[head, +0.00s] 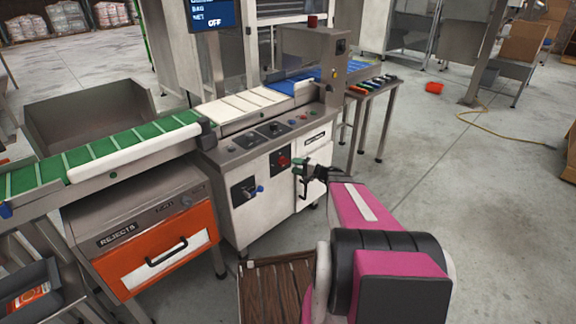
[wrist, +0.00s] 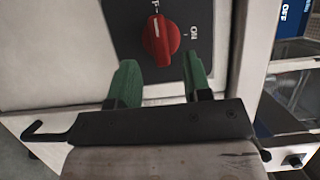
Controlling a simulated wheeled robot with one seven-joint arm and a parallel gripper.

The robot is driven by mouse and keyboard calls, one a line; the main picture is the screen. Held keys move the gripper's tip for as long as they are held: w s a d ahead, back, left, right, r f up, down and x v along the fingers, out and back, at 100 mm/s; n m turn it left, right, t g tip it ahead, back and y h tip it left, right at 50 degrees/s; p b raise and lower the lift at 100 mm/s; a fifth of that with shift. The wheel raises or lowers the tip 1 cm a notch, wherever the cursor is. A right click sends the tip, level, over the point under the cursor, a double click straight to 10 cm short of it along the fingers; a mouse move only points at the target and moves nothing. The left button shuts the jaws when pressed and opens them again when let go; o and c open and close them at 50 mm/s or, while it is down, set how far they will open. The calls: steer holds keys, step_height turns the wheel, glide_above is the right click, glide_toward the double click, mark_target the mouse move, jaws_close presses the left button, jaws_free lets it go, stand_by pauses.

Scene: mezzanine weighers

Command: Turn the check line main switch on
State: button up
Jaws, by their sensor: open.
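The main switch is a red rotary knob (wrist: 161,40) on a dark plate (wrist: 195,62). Its white line points up toward a partly cut-off label ending in F, while ON is printed to its right. In the head view the red switch (head: 284,160) sits on the white cabinet front of the check line. My gripper (wrist: 161,78) has two green fingers, spread apart and empty, one to each side and just below the knob in the wrist view. In the head view my gripper (head: 299,170) is close in front of the cabinet, right of the switch. Whether the fingers touch the plate I cannot tell.
Another black panel with a blue handle (head: 260,189) is left of the switch. An orange rejects drawer (head: 160,248) stands farther left. A side table (head: 372,90) holds small coloured items. Open floor lies to the right.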

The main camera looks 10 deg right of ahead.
mark_target(284, 162)
steer(key=shift+x, duration=2.15)
jaws_close()
